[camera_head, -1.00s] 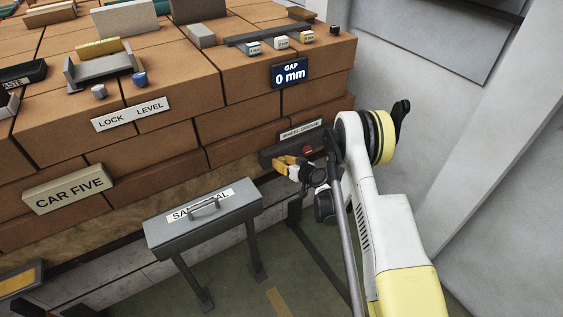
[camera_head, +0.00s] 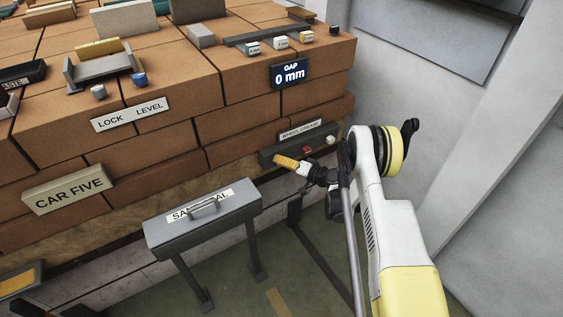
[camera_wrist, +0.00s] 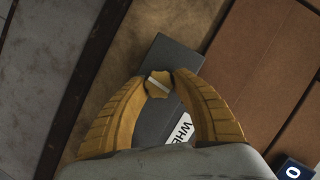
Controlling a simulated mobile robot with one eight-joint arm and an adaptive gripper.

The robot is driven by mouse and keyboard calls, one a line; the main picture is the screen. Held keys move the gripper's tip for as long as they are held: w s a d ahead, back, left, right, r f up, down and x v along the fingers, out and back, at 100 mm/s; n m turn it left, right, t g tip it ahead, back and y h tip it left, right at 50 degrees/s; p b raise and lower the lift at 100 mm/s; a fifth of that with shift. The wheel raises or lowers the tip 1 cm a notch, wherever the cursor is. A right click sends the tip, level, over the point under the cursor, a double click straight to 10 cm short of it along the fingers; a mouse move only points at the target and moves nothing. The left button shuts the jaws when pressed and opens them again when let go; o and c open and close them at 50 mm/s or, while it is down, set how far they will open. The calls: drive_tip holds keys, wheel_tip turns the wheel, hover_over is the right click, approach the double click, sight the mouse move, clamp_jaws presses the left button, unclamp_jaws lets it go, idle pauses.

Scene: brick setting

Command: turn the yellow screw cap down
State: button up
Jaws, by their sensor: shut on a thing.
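The yellow screw cap (camera_wrist: 157,86) shows in the wrist view, with a pale bar across its top. It sits on the end of a dark grey block (camera_wrist: 168,60). My gripper (camera_wrist: 160,82) has its two yellow fingers closed on opposite sides of the cap. In the head view, my gripper (camera_head: 280,161) reaches the left end of the same dark block (camera_head: 320,147), under the wheel grease label (camera_head: 300,131). The cap itself is hidden behind the fingers there.
A red cap (camera_head: 307,150) and a whitish cap (camera_head: 331,140) sit on the block to the right of my gripper. A grey box on legs (camera_head: 205,217) stands below and left. Brick courses (camera_head: 236,146) rise behind. A GAP display (camera_head: 290,73) reads 0 mm.

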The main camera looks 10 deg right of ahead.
drive_tip(key=shift+m, duration=0.3)
drive_tip(key=o, duration=1.2)
drive_tip(key=shift+w, duration=0.1)
wheel_tip(320, 180, up, 10)
